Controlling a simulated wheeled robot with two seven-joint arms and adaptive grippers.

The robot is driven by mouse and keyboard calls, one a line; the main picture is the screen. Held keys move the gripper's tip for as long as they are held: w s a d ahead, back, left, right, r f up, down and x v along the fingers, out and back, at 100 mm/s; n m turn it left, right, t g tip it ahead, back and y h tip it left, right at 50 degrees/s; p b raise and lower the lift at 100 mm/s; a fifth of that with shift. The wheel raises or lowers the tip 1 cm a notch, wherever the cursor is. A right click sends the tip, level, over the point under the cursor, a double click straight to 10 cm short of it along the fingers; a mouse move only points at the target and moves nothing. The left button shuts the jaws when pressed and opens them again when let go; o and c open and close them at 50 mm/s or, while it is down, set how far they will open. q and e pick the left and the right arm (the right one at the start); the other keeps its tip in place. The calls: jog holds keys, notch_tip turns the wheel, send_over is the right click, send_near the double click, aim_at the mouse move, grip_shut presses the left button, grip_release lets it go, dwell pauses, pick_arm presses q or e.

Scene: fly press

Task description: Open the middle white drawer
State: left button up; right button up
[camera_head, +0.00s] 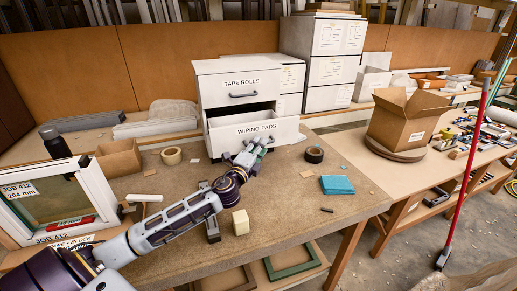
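A white drawer unit (221,70) stands at the back of the workbench. Its upper drawer, labelled TAPE ROLLS (241,85), is closed and has a dark handle. Below it, the white drawer labelled WIPING PADS (285,129) is pulled out towards me, with a dark gap above its front. My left gripper (260,145) is at this drawer's front, just below the label. It covers the handle area, and I cannot tell whether its fingers are closed on a handle. Whether another drawer lies below is hidden. My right gripper is not in view.
On the workbench (290,200) lie a tan tape roll (171,156), a black tape roll (314,154), blue pads (337,185) and a cream block (240,222). A white frame (100,195) stands at left. A cardboard box (405,121) sits on the right-hand table.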

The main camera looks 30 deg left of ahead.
pick_arm(q)
jog(key=s+f, duration=0.1)
jog(key=s, duration=1)
jog(key=shift+s+d+f, duration=0.25)
jog(key=shift+s+d, duration=0.15)
dwell(0.9)
dwell(0.5)
jog(key=shift+f, duration=0.1)
